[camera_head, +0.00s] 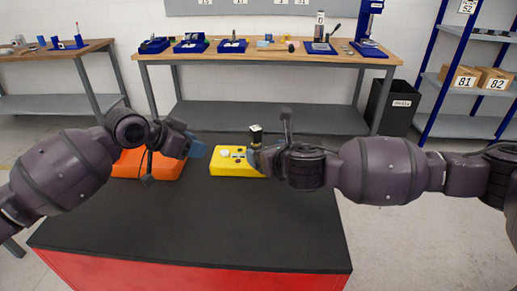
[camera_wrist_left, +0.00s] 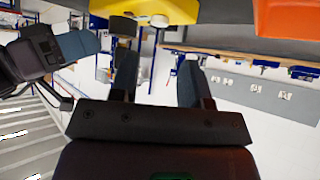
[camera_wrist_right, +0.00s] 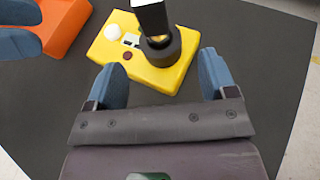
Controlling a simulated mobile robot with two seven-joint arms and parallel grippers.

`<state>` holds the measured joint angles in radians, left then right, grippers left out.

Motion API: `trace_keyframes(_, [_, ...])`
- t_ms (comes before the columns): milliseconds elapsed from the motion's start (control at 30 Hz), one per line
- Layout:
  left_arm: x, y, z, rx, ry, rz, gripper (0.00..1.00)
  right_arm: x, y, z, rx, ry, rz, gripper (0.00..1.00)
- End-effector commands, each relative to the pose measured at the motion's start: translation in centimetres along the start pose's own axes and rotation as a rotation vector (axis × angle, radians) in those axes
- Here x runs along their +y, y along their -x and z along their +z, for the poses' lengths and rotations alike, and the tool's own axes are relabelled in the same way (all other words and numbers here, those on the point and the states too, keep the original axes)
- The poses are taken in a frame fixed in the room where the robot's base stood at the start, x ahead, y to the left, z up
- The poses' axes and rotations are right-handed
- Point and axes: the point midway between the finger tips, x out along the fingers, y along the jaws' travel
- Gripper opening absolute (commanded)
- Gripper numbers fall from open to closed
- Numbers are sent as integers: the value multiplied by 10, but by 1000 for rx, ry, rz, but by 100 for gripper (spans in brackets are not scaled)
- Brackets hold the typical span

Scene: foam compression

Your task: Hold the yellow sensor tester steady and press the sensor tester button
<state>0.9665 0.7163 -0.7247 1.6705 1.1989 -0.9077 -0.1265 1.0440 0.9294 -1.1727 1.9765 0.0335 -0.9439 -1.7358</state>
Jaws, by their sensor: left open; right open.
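The yellow sensor tester (camera_head: 222,167) lies on the black tabletop, right of the orange device. It has a white round button (camera_wrist_right: 112,32), small switches and a dark red knob (camera_wrist_right: 127,55). A black post with a black and gold head (camera_wrist_right: 160,45) stands at its right end. My right gripper (camera_wrist_right: 160,65) is open at that end, with its blue fingers apart on either side of the near corner; contact is unclear. My left gripper (camera_head: 195,148) is open and empty, left of the tester and above the orange device. The tester shows in the left wrist view (camera_wrist_left: 150,8).
The orange device (camera_head: 130,165) sits left of the tester, partly hidden by my left arm. The black tabletop (camera_head: 200,230) is clear in front. A wooden workbench (camera_head: 270,58) with blue fixtures, a dark bin (camera_head: 393,105) and blue shelving stand behind.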

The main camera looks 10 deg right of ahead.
Motion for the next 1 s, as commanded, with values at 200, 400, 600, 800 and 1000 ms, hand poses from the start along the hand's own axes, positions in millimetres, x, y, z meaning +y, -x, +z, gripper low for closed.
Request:
trace_keyframes(200, [0, 0, 0, 0, 0, 0, 43, 0, -33, 0, 1, -1, 0, 78])
trace_keyframes(400, [0, 0, 0, 0, 0, 0, 43, 0, -53, 0, 0, -2, 0, 78])
trace_keyframes(600, [0, 0, 0, 0, 0, 0, 43, 0, -62, 0, 0, -1, 0, 78])
trace_keyframes(800, [0, 0, 0, 0, 0, 0, 43, 0, -62, 0, 0, -1, 0, 78])
trace_keyframes(1000, [0, 0, 0, 0, 0, 0, 43, 0, -62, 0, 0, -2, 0, 59])
